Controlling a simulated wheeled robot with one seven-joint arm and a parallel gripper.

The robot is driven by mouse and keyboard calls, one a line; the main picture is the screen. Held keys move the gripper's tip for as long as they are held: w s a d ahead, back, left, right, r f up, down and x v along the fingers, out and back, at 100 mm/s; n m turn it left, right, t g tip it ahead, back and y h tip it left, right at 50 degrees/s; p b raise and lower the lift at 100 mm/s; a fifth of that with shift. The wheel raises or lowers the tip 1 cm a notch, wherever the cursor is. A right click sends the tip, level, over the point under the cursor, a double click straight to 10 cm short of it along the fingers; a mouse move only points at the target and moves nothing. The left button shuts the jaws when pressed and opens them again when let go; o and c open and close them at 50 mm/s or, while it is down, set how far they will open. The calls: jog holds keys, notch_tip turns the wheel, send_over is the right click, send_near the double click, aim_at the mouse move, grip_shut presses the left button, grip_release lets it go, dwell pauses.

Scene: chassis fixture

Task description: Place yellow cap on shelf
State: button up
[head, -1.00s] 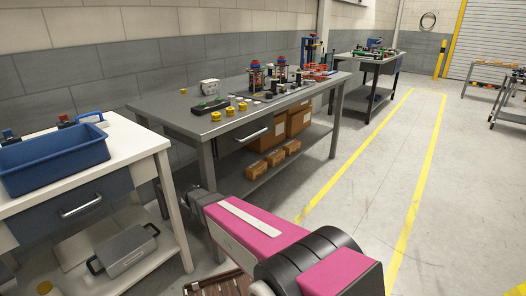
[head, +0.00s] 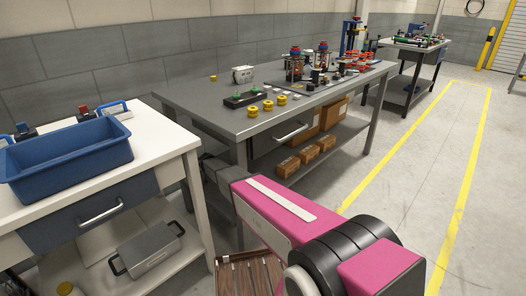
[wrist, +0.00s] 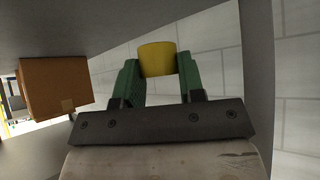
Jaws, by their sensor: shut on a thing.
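The yellow cap (wrist: 157,60) is held between the green fingers of my gripper (wrist: 158,72) in the wrist view. The fingers press on its two sides, and it sticks out past their tips. In the head view my gripper and this cap are hidden behind my pink arm, which reaches toward the near left end of the dark workbench (head: 195,97). A lower shelf (head: 345,139) runs under that bench. Several other yellow caps (head: 268,106) stand on the bench top.
Cardboard boxes (head: 308,153) sit on the lower shelf; a brown box (wrist: 55,87) shows left of my gripper in the wrist view. A white bench with a blue bin (head: 70,155) stands close at left. A slatted brown object (head: 245,275) lies low beside my arm.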

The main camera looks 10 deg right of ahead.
jog(key=w+a+f, duration=0.1)
jog(key=w+f, duration=0.1)
jog(key=w, duration=0.1)
jog(key=w+a+f, duration=0.1)
jog(key=w+f, duration=0.1)
jog(key=w, duration=0.2)
jog(key=w+a+f, duration=0.1)
jog(key=w+f, duration=0.2)
jog(key=w, duration=0.1)
jog(key=shift+a, duration=0.4)
jog(key=shift+f, duration=2)
jog(key=shift+f, duration=0.1)
jog(key=o, duration=0.9)
jog(key=v, duration=1.2)
jog(key=shift+a, duration=0.1)
